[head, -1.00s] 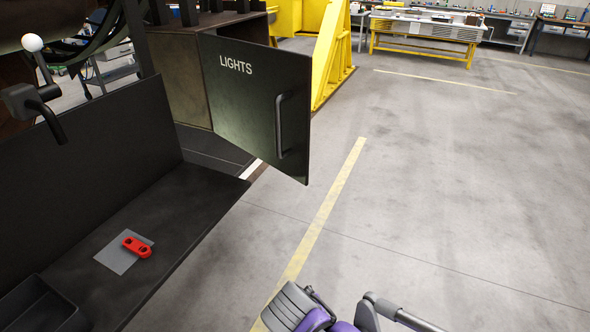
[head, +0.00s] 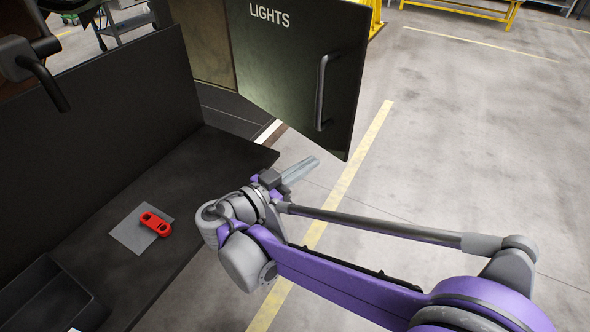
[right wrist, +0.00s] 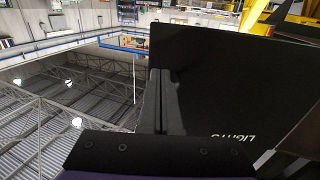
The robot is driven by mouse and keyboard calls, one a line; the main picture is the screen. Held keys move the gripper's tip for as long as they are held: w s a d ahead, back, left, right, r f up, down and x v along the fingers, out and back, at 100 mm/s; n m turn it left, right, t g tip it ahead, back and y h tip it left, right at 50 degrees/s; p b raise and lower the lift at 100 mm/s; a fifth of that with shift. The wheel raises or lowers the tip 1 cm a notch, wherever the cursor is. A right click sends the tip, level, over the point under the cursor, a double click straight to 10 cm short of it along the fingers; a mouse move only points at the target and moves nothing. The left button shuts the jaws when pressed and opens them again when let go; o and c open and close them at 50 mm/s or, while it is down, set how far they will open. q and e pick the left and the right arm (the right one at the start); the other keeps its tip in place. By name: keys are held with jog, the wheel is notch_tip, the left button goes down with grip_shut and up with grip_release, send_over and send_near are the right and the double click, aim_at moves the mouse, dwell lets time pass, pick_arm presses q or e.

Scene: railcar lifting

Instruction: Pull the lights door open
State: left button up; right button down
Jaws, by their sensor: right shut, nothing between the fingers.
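The lights door (head: 285,70) is a dark panel marked LIGHTS, standing swung out from its cabinet at the top middle of the head view. Its grey vertical bar handle (head: 321,92) is near the free edge. My right gripper (head: 316,161) is shut and empty, just below the door's lower edge and apart from the handle. In the right wrist view the shut fingers (right wrist: 161,75) show in front of the dark door panel (right wrist: 235,85), with its lettering upside down. The handle does not show there. My left gripper is not in view.
A dark bench (head: 205,185) at the left holds a red part (head: 155,224) on a grey plate (head: 127,235). A black bin (head: 45,295) is at its lower left. A lever (head: 40,70) stands at the upper left. Open floor (head: 460,150) lies right of the door.

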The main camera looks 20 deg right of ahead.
aim_at(340, 142)
jog(key=x, duration=0.8)
jog(key=shift+w, duration=0.15)
jog(key=shift+d, duration=0.1)
